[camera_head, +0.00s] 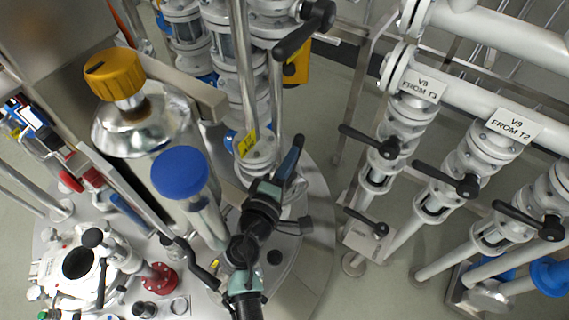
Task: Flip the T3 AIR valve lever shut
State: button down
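My arm rises from the bottom edge, and my gripper (279,183) is near the middle of the view, over the round steel vessel top. A dark lever with blue on it (290,158) slants up and to the right right at my gripper's end. The two look to be touching or very close, and I cannot tell whether the fingers are around the lever. A yellow tag (246,142) hangs on the pipe just left of it; its print is too small to read. No T3 AIR label is legible. My gripper's fingers are too small and dark to make out.
A blue round knob (180,172) and an orange knob (114,74) stand to the left. A black-handled valve (304,30) is above.

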jog(key=w+d+f+g+y+p, duration=0.2)
jog(key=w+d+f+g+p, duration=0.3)
jog(key=w+p, duration=0.3)
jog(key=shift+d+f+m+y+p, duration=0.25)
jog(key=shift+f+m+y+p, duration=0.15)
jog(key=shift+f+p, duration=0.3)
dwell(0.8)
jog(key=shift+w, duration=0.1)
jog(key=shift+w+r, duration=0.1)
jog(key=shift+r, duration=0.05)
dwell(0.4)
